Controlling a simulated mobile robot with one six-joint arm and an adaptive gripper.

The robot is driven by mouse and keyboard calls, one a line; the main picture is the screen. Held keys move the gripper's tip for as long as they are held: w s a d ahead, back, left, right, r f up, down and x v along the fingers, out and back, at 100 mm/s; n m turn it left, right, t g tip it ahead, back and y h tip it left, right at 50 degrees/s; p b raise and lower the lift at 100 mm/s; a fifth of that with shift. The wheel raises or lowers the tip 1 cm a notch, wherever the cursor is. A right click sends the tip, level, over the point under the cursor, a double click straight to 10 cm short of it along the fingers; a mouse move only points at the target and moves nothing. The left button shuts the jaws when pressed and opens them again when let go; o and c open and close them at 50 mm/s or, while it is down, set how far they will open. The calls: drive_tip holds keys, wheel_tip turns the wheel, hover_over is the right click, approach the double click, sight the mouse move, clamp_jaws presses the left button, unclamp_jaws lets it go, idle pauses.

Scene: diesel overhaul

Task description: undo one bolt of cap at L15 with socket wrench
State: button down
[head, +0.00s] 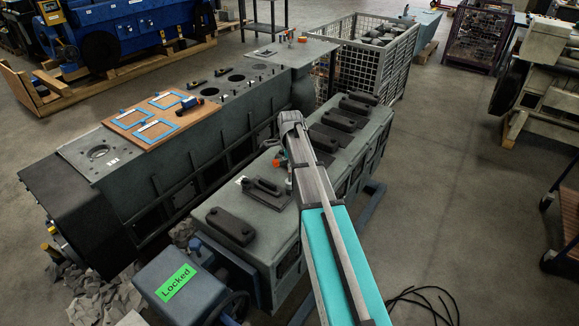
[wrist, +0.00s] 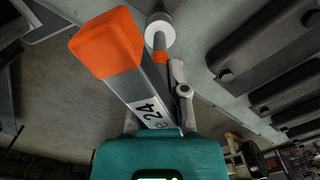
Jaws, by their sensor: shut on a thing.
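My gripper (wrist: 176,88) is shut on the socket wrench (wrist: 148,88), a grey bar with a bright orange end block and the label "24". Beyond it, a short shaft with an orange band ends in a pale round piece (wrist: 160,33) near the grey engine casing (wrist: 205,95). I cannot tell whether the two touch. In the head view my arm hides most of the gripper and wrench; a small orange part (head: 276,162) shows left of the arm. Dark caps (head: 231,226) sit in a row on the casing; they also show in the wrist view (wrist: 265,45). No L15 mark or bolt is readable.
A larger engine block (head: 225,120) stands left, with a wooden board (head: 140,122) holding blue-framed sheets. A box with a green "Locked" sign (head: 176,282) is in front. A mesh crate (head: 372,65) stands behind. Floor at right (head: 450,190) is mostly clear, with a black cable (head: 425,295).

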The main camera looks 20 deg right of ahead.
drive_tip(key=shift+f, duration=0.25)
drive_tip(key=shift+r, duration=0.1)
drive_tip(key=n, duration=1.6)
drive_tip(key=shift+n, duration=0.3)
drive_tip(key=n, duration=0.3)
drive_tip(key=shift+r+n, duration=0.1)
drive_tip(key=shift+n, duration=0.3)
drive_tip(key=n, duration=0.8)
drive_tip(key=shift+n, duration=2.4)
